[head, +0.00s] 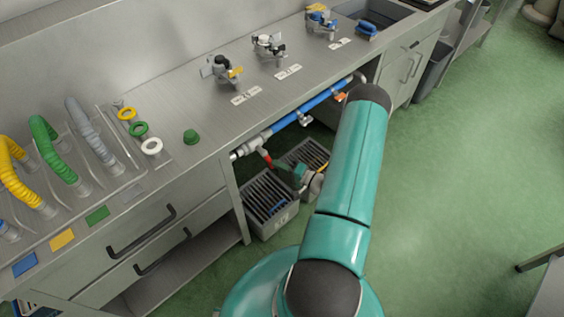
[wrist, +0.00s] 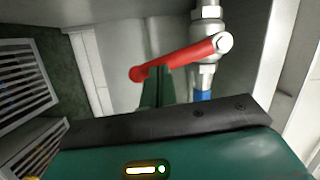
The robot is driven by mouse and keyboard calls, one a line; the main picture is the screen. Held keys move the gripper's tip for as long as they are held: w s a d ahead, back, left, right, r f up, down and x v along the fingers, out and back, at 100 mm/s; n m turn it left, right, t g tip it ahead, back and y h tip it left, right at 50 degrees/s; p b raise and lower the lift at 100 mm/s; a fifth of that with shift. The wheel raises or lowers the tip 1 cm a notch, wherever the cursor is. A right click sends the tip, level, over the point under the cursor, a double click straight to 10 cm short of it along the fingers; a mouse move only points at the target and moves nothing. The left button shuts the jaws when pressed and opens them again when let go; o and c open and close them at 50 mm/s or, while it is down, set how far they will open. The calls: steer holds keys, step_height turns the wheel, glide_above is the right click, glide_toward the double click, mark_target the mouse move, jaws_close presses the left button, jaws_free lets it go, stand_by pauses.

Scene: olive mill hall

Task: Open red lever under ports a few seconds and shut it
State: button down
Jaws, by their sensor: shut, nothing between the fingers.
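The red lever (head: 267,160) sits on a valve in the pipe under the counter's front edge, below the ports. In the wrist view the red lever (wrist: 182,58) runs from its pivot on the grey valve (wrist: 207,70) at right to a rounded end at left, slanting across the pipe. My gripper (head: 284,165) is by the lever's free end. The ports (head: 268,45) stand on the counter above.
The blue pipe (head: 320,104) runs along under the counter edge, with an orange handle (head: 341,97) farther along. Grey slatted crates (head: 266,204) stand on the floor beneath. Drawers (head: 150,240) are at left. Green floor (head: 450,180) is open at right.

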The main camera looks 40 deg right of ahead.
steer(key=shift+a+f+m, duration=0.2)
steer(key=shift+a+m, duration=0.1)
steer(key=shift+a, duration=0.45)
stand_by(0.7)
